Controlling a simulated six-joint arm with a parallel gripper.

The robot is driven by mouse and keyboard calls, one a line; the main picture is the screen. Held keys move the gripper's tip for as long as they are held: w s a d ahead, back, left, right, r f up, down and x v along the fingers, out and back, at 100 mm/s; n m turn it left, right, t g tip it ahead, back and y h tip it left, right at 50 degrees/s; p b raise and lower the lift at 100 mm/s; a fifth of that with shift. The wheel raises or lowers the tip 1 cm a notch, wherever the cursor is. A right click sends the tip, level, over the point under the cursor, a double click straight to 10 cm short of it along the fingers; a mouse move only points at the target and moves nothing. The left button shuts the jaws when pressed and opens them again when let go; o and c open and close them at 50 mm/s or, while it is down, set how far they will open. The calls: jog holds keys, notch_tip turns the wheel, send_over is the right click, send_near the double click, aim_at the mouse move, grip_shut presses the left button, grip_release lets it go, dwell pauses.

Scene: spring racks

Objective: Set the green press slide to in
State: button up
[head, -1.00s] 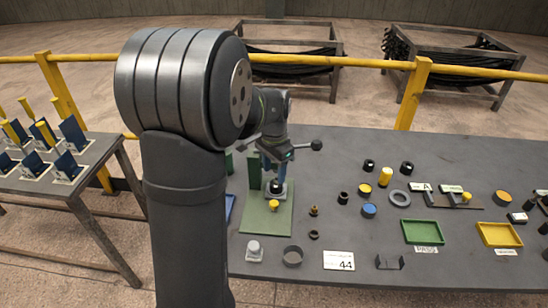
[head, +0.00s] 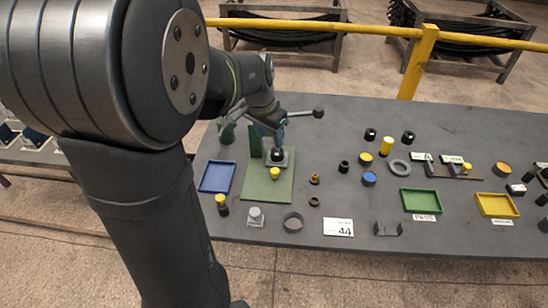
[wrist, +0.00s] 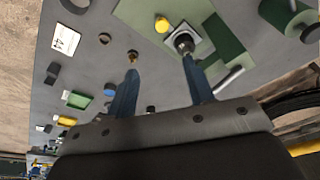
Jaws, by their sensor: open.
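The green press stands on a light-green base plate (head: 267,186) left of the table's middle. Its dark-green upright (head: 255,140) is partly hidden by my arm. A grey square holder (head: 277,158) with a dark round part sits on the plate, and a yellow knob (head: 275,174) is in front of it. In the wrist view the yellow knob (wrist: 162,24) and the holder (wrist: 184,42) show near the top. My gripper (wrist: 160,66) is open and empty, its blue fingers apart, one fingertip overlapping the view close to the holder. Contact cannot be told.
A blue tray (head: 217,177) lies left of the plate, with a yellow-topped black piece (head: 222,204) in front. Small parts crowd the right side.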

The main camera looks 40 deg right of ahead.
jog(key=s+a+n+h, duration=0.1)
jog(key=a+n, duration=0.1)
jog(key=a, duration=0.1)
jog(key=t, duration=0.1)
send_near(275, 170)
jog(key=shift+h, duration=0.3)
jog(key=x, duration=0.8)
jog(key=shift+a+f, duration=0.15)
jog(key=shift+a, duration=0.2)
jog(key=shift+c, duration=0.5)
